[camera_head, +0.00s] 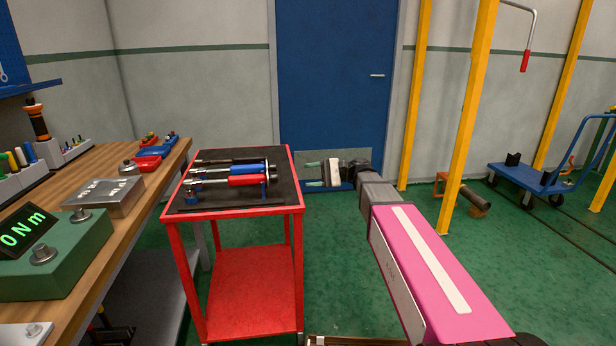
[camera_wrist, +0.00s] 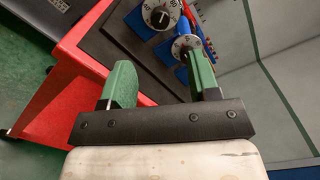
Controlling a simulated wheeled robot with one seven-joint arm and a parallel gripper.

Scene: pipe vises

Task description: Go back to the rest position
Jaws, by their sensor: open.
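My gripper (camera_head: 312,174) is to the right of the red cart (camera_head: 235,213), in front of the blue door, and its fingers point left toward the cart. The two green fingers stand apart with nothing between them, as the wrist view also shows (camera_wrist: 160,85). On the cart's black top lie several torque wrenches, one with a red handle (camera_head: 247,181) and one with a blue handle (camera_head: 248,168). In the wrist view, round dial ends (camera_wrist: 160,14) of the tools show beyond the fingers. My gripper appears apart from the tools.
A wooden workbench (camera_head: 140,188) at left carries a green torque tester (camera_head: 60,258) and a metal block (camera_head: 105,196). Yellow posts (camera_head: 468,115) stand to the right of my arm. A blue trolley (camera_head: 530,178) is farther right. Green floor is open behind the arm.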

